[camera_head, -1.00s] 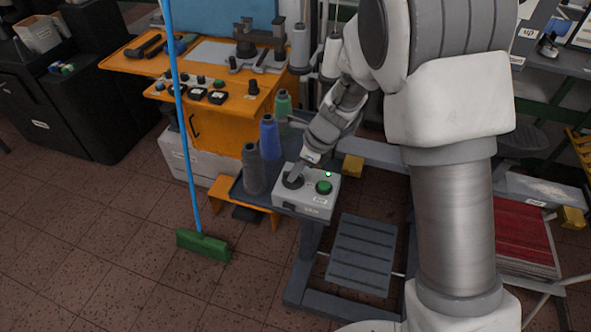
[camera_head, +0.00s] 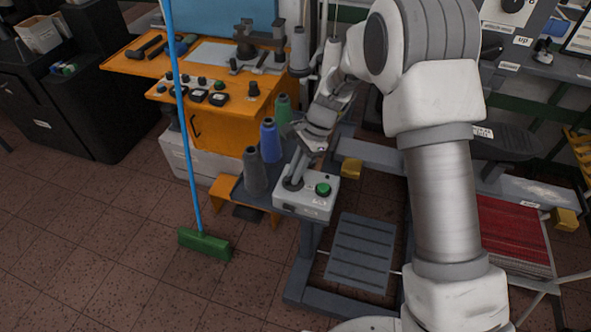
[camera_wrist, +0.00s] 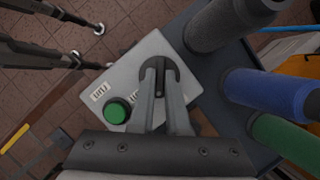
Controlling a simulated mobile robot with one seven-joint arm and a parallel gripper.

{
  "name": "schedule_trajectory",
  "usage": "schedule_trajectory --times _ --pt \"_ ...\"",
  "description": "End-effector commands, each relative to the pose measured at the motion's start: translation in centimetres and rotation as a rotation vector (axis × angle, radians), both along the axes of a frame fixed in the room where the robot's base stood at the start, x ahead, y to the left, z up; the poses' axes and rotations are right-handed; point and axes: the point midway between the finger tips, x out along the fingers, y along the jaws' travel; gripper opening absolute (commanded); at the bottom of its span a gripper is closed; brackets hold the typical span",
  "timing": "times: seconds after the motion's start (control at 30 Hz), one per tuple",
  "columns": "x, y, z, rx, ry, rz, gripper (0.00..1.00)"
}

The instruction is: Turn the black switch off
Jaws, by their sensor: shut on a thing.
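The black switch (camera_head: 290,184) is a round knob on top of a pale grey control box (camera_head: 312,208), left of a green button (camera_head: 323,189). In the wrist view the switch (camera_wrist: 160,65) shows a dark round base with a raised bar. My gripper (camera_head: 297,178) reaches down onto the box from above. In the wrist view its two fingers (camera_wrist: 160,86) stand on either side of the bar and are shut on it. The fingertips hide part of the knob. The green button (camera_wrist: 117,110) is beside the fingers, apart from them.
Grey (camera_head: 255,172), blue (camera_head: 270,140) and green (camera_head: 284,110) thread spools stand close by on the same small table. A broom (camera_head: 205,245) with a blue handle stands left. An orange bench (camera_head: 225,128) is behind. A ridged grey pedal (camera_head: 360,250) is below.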

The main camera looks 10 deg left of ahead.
Motion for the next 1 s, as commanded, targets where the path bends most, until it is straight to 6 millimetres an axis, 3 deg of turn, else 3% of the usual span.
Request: schedule_trajectory --times 0.6,1.0 --pt "0.17 0.41 0.04 0.002 0.0 0.557 0.0" --pt "0.16 0.51 0.06 0.002 0.0 0.75 0.0"
